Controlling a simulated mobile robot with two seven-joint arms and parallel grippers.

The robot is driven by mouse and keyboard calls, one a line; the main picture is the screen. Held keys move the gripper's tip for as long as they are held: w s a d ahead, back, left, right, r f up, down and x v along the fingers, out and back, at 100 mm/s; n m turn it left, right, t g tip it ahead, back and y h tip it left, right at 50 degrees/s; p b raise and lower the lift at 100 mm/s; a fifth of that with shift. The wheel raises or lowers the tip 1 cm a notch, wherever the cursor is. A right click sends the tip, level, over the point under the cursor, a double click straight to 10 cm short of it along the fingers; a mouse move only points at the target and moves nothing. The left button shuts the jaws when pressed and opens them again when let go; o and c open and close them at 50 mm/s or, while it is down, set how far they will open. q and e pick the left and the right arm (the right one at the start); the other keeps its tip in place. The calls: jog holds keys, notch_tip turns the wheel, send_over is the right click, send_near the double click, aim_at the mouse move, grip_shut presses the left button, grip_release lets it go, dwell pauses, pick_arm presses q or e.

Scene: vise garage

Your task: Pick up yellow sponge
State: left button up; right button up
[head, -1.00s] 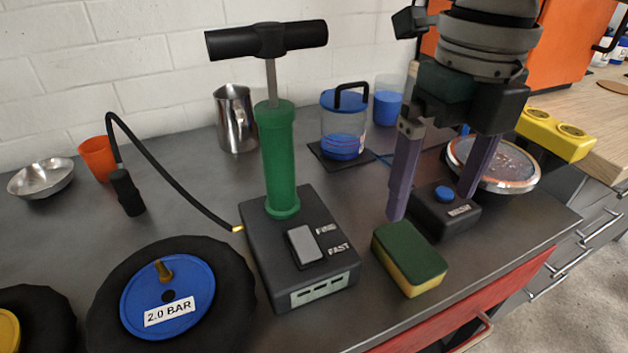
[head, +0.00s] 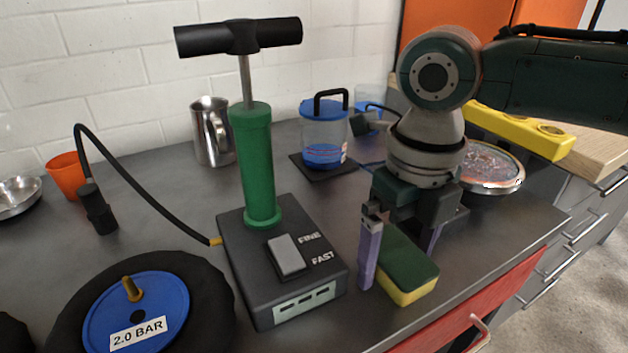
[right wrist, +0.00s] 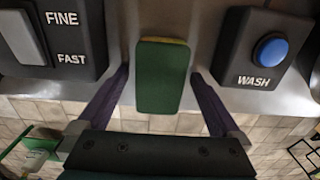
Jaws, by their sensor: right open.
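The sponge (head: 411,268), yellow below with a green top, lies on the dark worktop near its front edge, right of the pump base. My right gripper (head: 400,262) is open around it. One purple finger stands at the sponge's left side, the other is partly hidden behind it. In the right wrist view the sponge (right wrist: 162,76) lies between the two spread fingers (right wrist: 160,88), with a gap on each side. My left gripper is not in view.
The black pump base (head: 275,262) with its green cylinder (head: 257,165) stands close left of the sponge. In the right wrist view a WASH box with a blue button (right wrist: 272,50) is on the other side. A wheel (head: 140,310) lies at front left.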

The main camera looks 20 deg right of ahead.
aim_at(398, 252)
jog(key=c, duration=1.3)
jog(key=shift+r, duration=0.1)
jog(key=shift+c, duration=0.2)
notch_tip(398, 252, up, 20)
jog(key=p, duration=0.4)
